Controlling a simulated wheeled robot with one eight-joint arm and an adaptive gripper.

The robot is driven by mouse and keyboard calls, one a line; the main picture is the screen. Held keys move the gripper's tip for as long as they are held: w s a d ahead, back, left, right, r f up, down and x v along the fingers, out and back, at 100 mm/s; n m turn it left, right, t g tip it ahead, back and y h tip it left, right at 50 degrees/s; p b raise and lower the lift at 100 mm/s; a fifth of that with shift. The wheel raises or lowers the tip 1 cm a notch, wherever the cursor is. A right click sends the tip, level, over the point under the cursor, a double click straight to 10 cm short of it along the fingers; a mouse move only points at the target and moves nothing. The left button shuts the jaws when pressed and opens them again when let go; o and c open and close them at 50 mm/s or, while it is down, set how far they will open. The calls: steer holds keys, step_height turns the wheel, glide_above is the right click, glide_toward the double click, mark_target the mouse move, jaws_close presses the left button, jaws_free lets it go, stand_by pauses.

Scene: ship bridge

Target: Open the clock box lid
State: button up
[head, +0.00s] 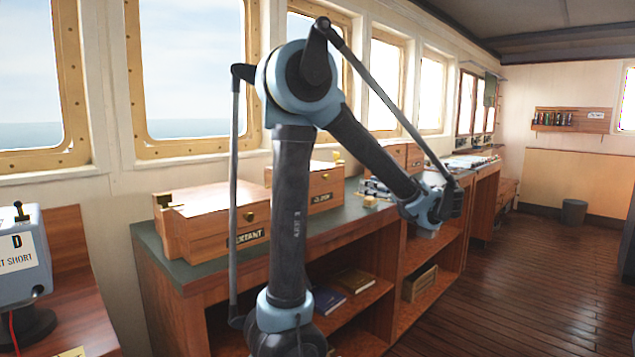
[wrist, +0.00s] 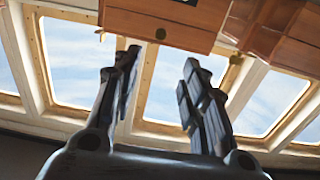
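The clock box (head: 322,183) is a wooden box with a dark label plate on its front. It stands on the green-topped counter, partly hidden behind my arm, and its lid looks shut. My gripper (head: 450,204) is to its right in the head view, clear of it and in front of the counter. The wrist view looks inverted; there my gripper (wrist: 160,64) is open, its two dark fingers apart with nothing between them. A wooden box (wrist: 150,18) with a dark label and small round brass piece shows beyond the fingertips; I cannot tell which box it is.
The sextant box (head: 205,222) stands on the counter (head: 180,272) at the left. Another wooden box (head: 397,155) stands farther along. Books (head: 353,281) are on the shelf below.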

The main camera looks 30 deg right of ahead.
mark_target(328, 177)
steer(key=x, duration=1.7)
steer(key=shift+w+a, duration=0.2)
steer(key=shift+a, duration=0.05)
